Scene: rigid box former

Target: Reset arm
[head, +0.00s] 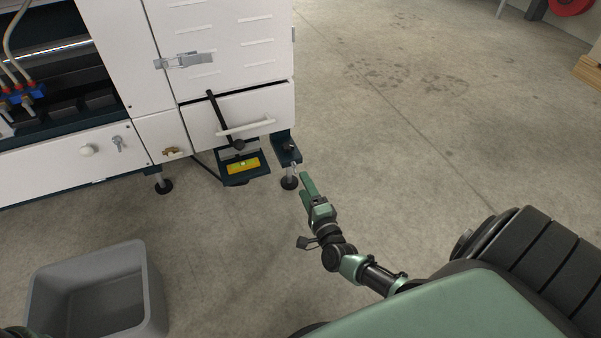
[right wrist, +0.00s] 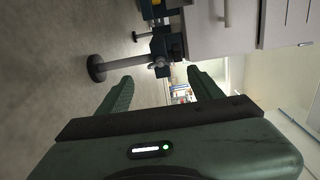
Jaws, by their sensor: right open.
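A black arm (head: 222,120) with a dark knob at its lower end slants down across the white drawer front at the machine's lower right corner. My right gripper (head: 307,187) is open and empty, right of and below that arm, apart from it and over the floor beside the machine's corner foot. In the right wrist view its two green fingers (right wrist: 160,78) stand wide apart with nothing between them. The black arm cannot be made out clearly in the right wrist view. My left gripper is out of sight.
The white machine (head: 230,40) fills the upper left. A dark bracket with a yellow level plate (head: 243,166) juts out low, near a round foot (head: 289,183). A white handle (head: 246,128) is on the drawer. A grey bin (head: 150,290) stands lower left. Floor to the right is clear.

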